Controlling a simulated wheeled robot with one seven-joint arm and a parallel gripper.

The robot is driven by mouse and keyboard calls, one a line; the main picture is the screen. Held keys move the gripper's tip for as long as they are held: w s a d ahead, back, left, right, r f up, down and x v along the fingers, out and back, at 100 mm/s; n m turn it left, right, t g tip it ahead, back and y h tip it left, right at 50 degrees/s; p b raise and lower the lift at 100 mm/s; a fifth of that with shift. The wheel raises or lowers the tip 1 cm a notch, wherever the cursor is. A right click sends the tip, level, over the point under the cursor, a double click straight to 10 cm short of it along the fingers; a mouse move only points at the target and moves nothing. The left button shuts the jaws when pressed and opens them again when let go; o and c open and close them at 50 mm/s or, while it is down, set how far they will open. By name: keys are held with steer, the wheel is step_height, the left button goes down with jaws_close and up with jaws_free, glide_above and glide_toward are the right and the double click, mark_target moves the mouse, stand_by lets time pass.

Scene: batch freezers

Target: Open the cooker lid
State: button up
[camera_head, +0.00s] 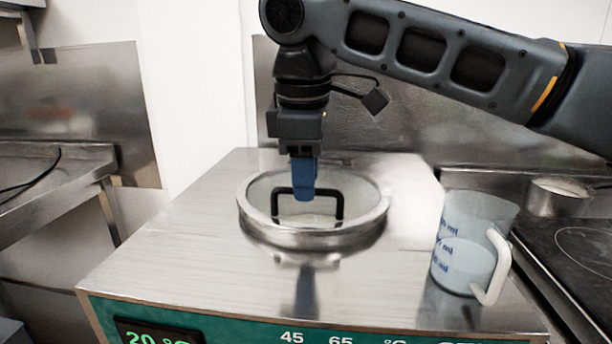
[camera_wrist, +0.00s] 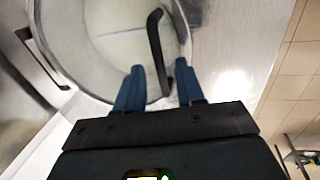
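The cooker lid (camera_head: 262,228) is round clear glass with a steel rim, lying flat on top of the steel cooker (camera_head: 180,235). Its black bar handle (camera_head: 339,207) stands up from the glass. My gripper (camera_head: 303,192) points down over the lid, its blue fingers at the handle's middle and hiding part of it. In the wrist view my gripper (camera_wrist: 161,74) is open, with the two fingers apart and the handle (camera_wrist: 155,42) running between them. A gap shows on the left side of the handle; I cannot tell whether either finger touches it.
A clear measuring jug (camera_head: 468,240) with blue marks and a white handle stands on the cooker top, right of the lid. A steel pot (camera_head: 557,197) and a dark hob (camera_head: 575,248) lie further right. The cooker top left of the lid is clear.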

steer(key=shift+f, duration=0.25)
jaws_close()
stand_by(0.6)
